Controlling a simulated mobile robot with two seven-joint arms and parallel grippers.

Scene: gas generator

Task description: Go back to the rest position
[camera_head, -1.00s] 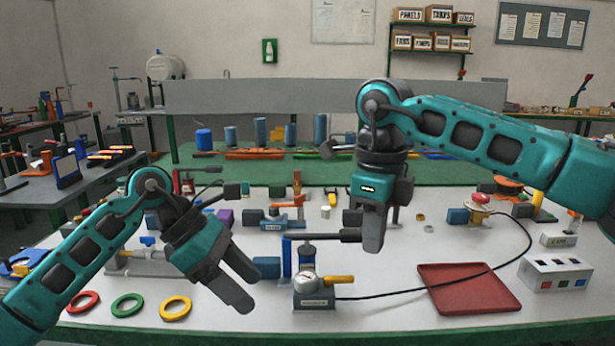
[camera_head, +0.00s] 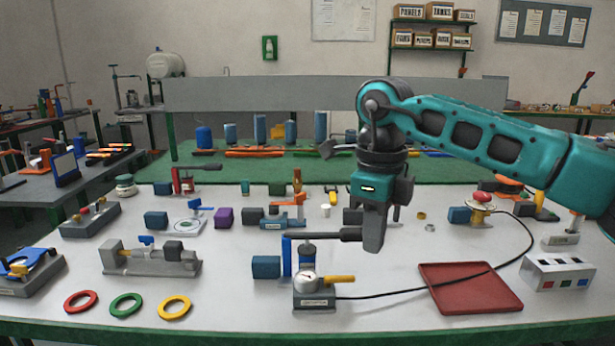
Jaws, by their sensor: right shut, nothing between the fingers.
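My right gripper (camera_head: 372,243) hangs pointing down above the middle of the white table (camera_head: 230,315), at the end of my teal right arm that comes in from the right. Its fingers are together with nothing between them. It is just right of the blue upright post and the gauge device (camera_head: 314,290), which has a round dial and a yellow handle. A dark horizontal bar from the post ends by the gripper; I cannot tell if they touch. My left arm and left gripper are out of the picture.
A red tray (camera_head: 468,288) lies right of the gauge device, crossed by a black cable. A white box with coloured buttons (camera_head: 557,274) stands at the right. Red, green and yellow rings (camera_head: 126,305) lie front left, before a grey valve fixture (camera_head: 150,260). Several small parts stand farther back.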

